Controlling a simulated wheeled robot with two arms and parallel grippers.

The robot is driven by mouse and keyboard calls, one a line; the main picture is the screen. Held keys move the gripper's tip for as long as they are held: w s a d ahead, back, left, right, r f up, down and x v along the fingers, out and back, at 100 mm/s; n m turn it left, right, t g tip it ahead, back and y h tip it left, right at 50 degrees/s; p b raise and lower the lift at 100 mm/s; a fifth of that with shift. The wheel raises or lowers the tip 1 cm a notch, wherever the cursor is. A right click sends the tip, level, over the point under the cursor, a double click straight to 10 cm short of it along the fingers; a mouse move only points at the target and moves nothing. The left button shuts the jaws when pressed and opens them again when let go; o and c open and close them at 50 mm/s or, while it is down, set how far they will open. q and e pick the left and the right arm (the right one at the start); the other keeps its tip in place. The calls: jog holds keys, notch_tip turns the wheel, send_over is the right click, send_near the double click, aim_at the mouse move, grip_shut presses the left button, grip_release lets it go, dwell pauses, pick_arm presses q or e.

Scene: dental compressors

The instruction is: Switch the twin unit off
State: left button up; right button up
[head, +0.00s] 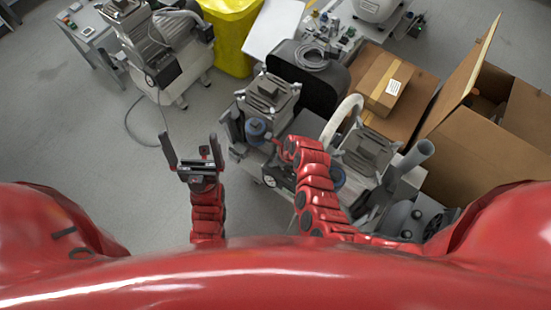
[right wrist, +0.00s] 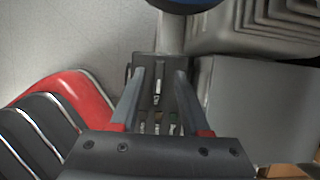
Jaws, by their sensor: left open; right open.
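The twin unit, with two grey ribbed pump heads (head: 268,92) and blue-based parts, stands right of centre in the head view. In the right wrist view a dark switch box (right wrist: 146,67) on it carries a small pale lever-like part (right wrist: 157,88). My right gripper (right wrist: 160,74) is open, its fingers either side of that part; contact cannot be told. In the head view my right arm hides the switch box and most of that gripper. My left gripper (head: 189,141) is open and empty over the floor, left of the unit.
Another compressor (head: 160,45) stands at the upper left, beside a yellow bin (head: 232,35). Open cardboard boxes (head: 480,150) crowd the right side. A cable lies on the floor at the left, where there is free room.

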jog(key=shift+f, duration=0.35)
grip_shut()
